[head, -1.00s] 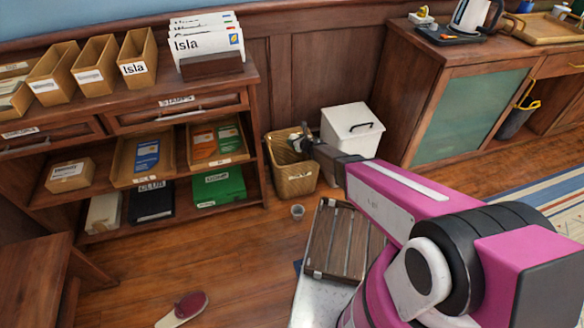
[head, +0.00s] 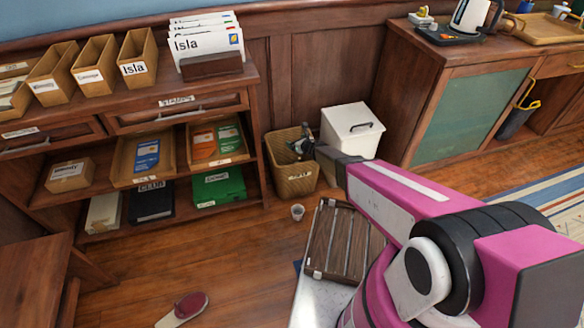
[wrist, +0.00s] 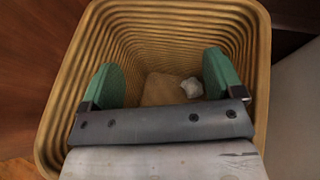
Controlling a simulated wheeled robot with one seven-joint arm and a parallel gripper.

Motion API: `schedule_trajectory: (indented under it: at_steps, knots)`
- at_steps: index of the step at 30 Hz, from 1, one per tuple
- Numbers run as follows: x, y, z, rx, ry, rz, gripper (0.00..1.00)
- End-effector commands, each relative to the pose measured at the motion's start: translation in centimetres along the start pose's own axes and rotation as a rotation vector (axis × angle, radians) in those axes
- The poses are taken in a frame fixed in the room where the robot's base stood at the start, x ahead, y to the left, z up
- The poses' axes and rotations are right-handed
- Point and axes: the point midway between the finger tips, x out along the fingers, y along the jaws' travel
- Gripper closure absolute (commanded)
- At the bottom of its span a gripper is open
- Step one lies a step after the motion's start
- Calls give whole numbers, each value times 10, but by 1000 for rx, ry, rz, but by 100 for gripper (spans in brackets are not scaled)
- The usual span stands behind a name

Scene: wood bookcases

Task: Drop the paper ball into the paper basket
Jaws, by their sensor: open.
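The paper basket (head: 295,180) is a tan woven bin on the floor between the shelf unit and a white bin. My gripper (head: 301,146) is over its mouth in the head view. In the wrist view my gripper (wrist: 163,82) has its two green fingers spread apart with nothing between them, above the opening of the paper basket (wrist: 58,105). A small crumpled white paper ball (wrist: 192,88) lies at the bottom of the basket, near the right finger. The ball cannot be seen in the head view.
A white lidded bin (head: 352,132) stands just right of the basket. The wooden shelf unit (head: 262,160) is close on the left. A small cup (head: 297,212) stands on the floor in front. A slipper (head: 183,308) lies at the lower left.

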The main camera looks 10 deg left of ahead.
Motion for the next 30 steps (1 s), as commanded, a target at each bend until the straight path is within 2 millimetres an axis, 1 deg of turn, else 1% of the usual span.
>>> schedule_trajectory:
  at_steps: [1, 5, 12, 15, 19, 30]
  knots:
    - [-9, 1, 1, 0, 0, 0, 13]
    - [-30, 1, 1, 0, 0, 0, 13]
    - [-76, 1, 1, 1, 0, -1, 13]
    - [-89, 1, 0, 0, 0, 0, 13]
    - [-97, 1, 0, 0, 0, 1, 13]
    - [-97, 0, 0, 0, 0, 1, 13]
